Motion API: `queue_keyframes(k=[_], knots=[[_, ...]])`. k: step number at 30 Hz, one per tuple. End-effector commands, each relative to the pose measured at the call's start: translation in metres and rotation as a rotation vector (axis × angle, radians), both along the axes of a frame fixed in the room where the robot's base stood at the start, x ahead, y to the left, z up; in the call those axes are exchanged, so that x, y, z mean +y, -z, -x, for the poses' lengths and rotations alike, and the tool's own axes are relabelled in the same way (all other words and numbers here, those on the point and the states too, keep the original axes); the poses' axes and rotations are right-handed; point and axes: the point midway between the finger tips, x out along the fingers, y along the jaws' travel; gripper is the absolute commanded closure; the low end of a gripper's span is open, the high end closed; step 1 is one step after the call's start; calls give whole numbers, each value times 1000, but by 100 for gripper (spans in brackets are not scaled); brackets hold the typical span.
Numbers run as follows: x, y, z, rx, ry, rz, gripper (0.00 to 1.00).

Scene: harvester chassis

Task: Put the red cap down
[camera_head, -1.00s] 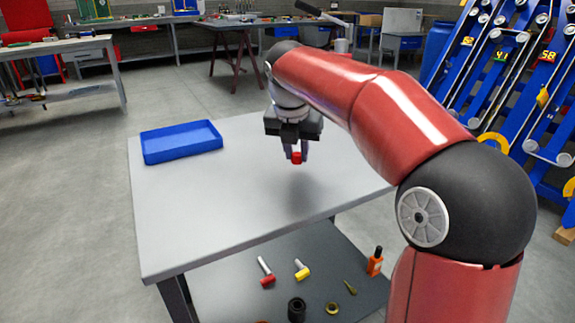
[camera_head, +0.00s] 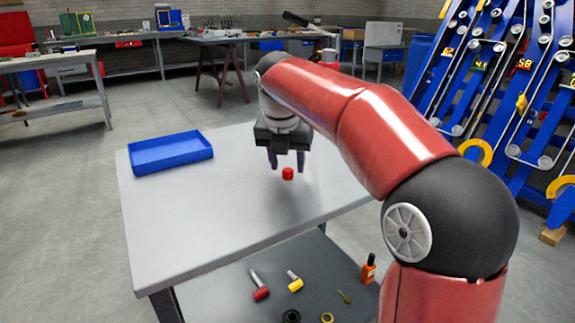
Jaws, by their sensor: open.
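The red cap (camera_head: 288,174) is a small red cylinder near the middle of the grey table top (camera_head: 190,225). It looks upright and appears to rest on the table. My gripper (camera_head: 286,164) points down just above and around the cap. Its two dark fingers are spread apart, one toward each side, with gaps between them and the cap.
A blue tray (camera_head: 171,160) stands at the table's far left corner. The lower shelf holds a red-headed hammer (camera_head: 260,287), a yellow-headed hammer (camera_head: 295,283), a ring (camera_head: 327,318) and an orange bottle (camera_head: 368,269). The table's front left is clear.

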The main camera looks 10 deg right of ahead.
Motion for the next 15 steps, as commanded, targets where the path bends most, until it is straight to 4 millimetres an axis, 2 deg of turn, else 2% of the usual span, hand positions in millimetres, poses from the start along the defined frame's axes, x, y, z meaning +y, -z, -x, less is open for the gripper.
queue_keyframes(k=[1, 9, 15], knots=[[2, -12, 3, -3, 0, 1, 56], [10, -67, 19, -3, 0, 1, 56], [14, -92, 26, -2, -1, 1, 56]])
